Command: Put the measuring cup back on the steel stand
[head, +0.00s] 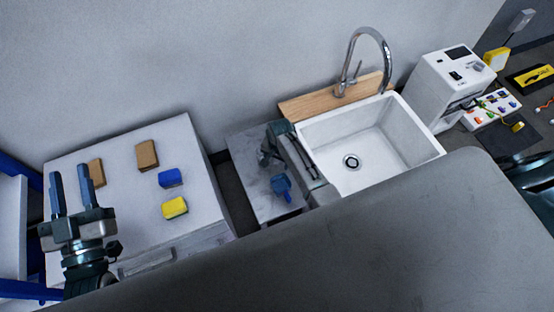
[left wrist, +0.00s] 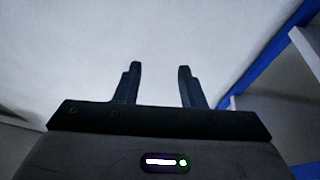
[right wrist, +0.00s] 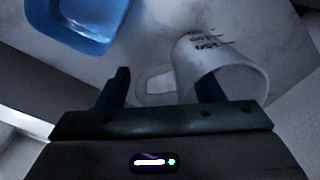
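The measuring cup (right wrist: 221,68), whitish with dark printed markings and a loop handle, shows in the right wrist view with its mouth toward the camera. My right gripper (right wrist: 164,80) is open around the cup's handle side; its right finger appears inside the mouth and the left finger is outside the handle. In the head view the right gripper (head: 264,156) is over a grey marbled-topped stand (head: 245,140), where the cup is mostly hidden. I cannot tell whether this stand is steel. My left gripper (head: 72,190) is open and empty at far left, also in the left wrist view (left wrist: 158,85).
A blue scoop (head: 282,187) lies on the marbled top near my right gripper. A white sink (head: 415,150) adjoins on the right. A white cabinet (head: 130,212) at left carries brown blocks, a blue sponge (head: 170,178) and a yellow sponge (head: 175,208).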

